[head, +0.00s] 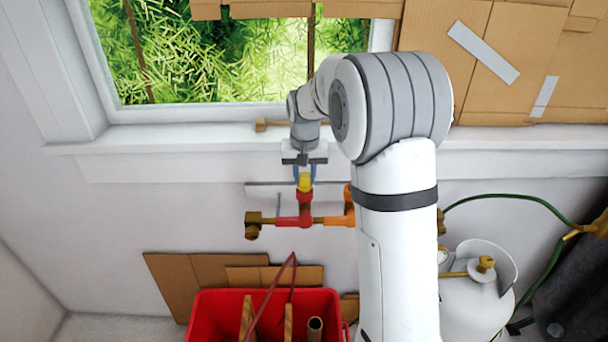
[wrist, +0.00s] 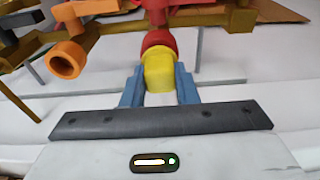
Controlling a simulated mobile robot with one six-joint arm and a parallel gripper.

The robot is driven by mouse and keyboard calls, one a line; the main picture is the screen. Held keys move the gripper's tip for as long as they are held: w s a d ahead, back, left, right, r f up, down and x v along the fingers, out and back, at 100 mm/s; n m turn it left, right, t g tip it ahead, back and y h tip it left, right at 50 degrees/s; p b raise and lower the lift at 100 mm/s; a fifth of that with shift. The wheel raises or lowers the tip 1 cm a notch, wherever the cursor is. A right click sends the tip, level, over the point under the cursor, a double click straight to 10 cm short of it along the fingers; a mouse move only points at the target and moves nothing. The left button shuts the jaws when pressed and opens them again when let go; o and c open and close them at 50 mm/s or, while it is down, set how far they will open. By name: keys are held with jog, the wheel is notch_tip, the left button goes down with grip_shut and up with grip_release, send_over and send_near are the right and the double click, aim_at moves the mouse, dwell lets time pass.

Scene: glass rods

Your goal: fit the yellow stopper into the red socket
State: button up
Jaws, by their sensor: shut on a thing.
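The yellow stopper (head: 305,182) is between the blue fingers of my gripper (head: 304,174), right above the red socket (head: 305,197). The socket stands upright on a brass pipe on the wall. In the wrist view the yellow stopper (wrist: 159,73) meets the rim of the red socket (wrist: 158,39) and looks in line with it. I cannot tell how deep it sits. My gripper (wrist: 159,82) has one finger on each side of the stopper, shut on it. The inside of the socket is hidden.
An orange fitting (head: 348,213) is on the pipe to the right, partly behind my arm; the wrist view shows an open orange pipe end (wrist: 65,60). A red crate (head: 205,318) stands below. A white gas tank (head: 470,305) is at right. The window sill (head: 180,140) is above.

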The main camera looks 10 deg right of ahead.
aim_at(305, 177)
jog(key=shift+f+b, duration=0.4)
jog(key=shift+f, duration=0.2)
jog(key=o, duration=0.7)
jog(key=shift+r, duration=0.1)
jog(key=shift+s+a+r+p, duration=0.1)
jog(key=shift+s+r+p, duration=0.1)
jog(key=shift+r+p, duration=1.3)
jog(key=shift+s+d+r+p, duration=0.1)
jog(key=shift+s+r+p, duration=0.15)
jog(key=shift+r+p, duration=1.25)
jog(key=shift+s+a+r+p, duration=0.15)
jog(key=shift+r+p, duration=0.4)
jog(key=shift+r, duration=1.85)
jog(key=shift+s, duration=0.1)
jog(key=s, duration=1)
jog(key=s+r+n+t+b, duration=0.1)
jog(key=s, duration=0.9)
jog(key=s+n+t, duration=0.1)
jog(key=s, duration=0.9)
jog(key=shift+r, duration=0.25)
